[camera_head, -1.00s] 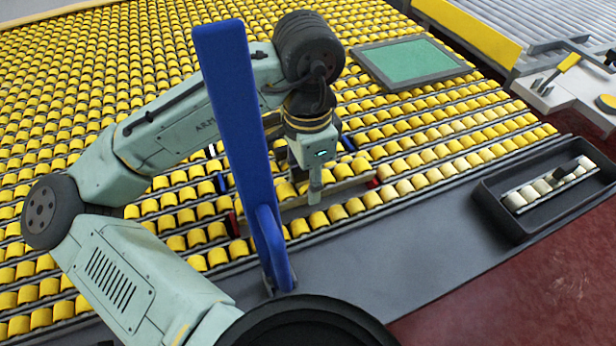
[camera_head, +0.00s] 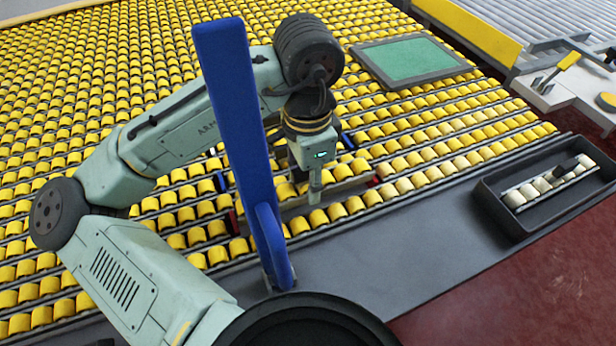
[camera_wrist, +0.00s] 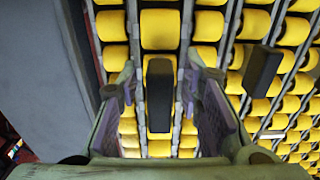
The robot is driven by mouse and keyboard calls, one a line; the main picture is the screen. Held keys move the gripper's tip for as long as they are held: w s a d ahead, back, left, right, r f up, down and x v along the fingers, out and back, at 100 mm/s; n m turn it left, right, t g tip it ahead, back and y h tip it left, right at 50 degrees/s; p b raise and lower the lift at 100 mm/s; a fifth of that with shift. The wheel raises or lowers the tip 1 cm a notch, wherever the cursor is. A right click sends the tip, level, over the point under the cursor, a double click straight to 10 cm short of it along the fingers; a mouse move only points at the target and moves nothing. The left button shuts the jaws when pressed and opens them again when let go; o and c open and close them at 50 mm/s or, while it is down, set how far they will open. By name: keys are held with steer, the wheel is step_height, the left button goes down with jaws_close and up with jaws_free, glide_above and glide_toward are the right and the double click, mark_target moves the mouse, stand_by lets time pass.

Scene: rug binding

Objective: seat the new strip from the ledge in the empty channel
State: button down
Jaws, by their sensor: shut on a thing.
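My gripper (camera_wrist: 160,88) is shut on the black handle (camera_wrist: 159,110) of the new strip. That strip (camera_wrist: 160,30) has bright yellow rollers and runs lengthwise between my fingers in the wrist view. In the head view my gripper (camera_head: 315,190) points down over the near rows of the roller bed, and the strip (camera_head: 362,168) is partly hidden behind it. The empty channel (camera_head: 330,189) shows as a grey gap beside the strip, with red marks (camera_head: 375,181) at its ends. I cannot tell whether the strip touches the channel floor.
A blue upright post (camera_head: 235,110) stands in front of the arm and hides part of the bed. A dark tray (camera_head: 490,205) at the right holds a strip with pale rollers (camera_head: 540,187). A green panel (camera_head: 410,60) lies behind. Another black block (camera_wrist: 262,70) shows right of my fingers.

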steer(key=shift+f+b, duration=0.35)
steer(key=shift+f, duration=0.25)
steer(key=c, duration=1.1)
jaws_free()
steer(key=shift+o, duration=0.2)
step_height(320, 180, up, 12)
